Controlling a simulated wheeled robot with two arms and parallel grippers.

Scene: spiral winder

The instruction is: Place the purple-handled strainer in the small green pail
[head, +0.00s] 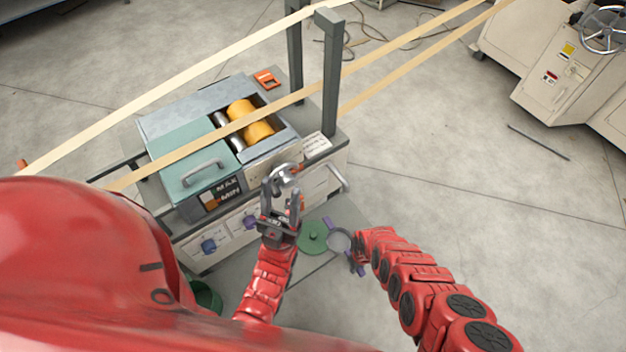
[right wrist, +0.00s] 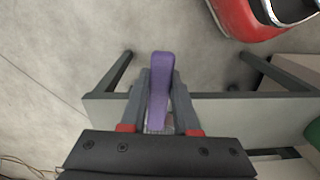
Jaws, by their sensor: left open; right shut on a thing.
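A green round container, which looks like the small green pail (head: 206,297), is at the lower left of the head view, partly hidden by my body. A green disc with a small knob (head: 313,236) lies just left of the ring. My left gripper (head: 282,200) is open in front of the machine, near a shiny metal part.
The winding machine (head: 165,128) has a teal lid with a handle, yellow rollers (head: 250,122) and a grey post (head: 330,75). Tan bands cross above it. Open floor lies to the right.

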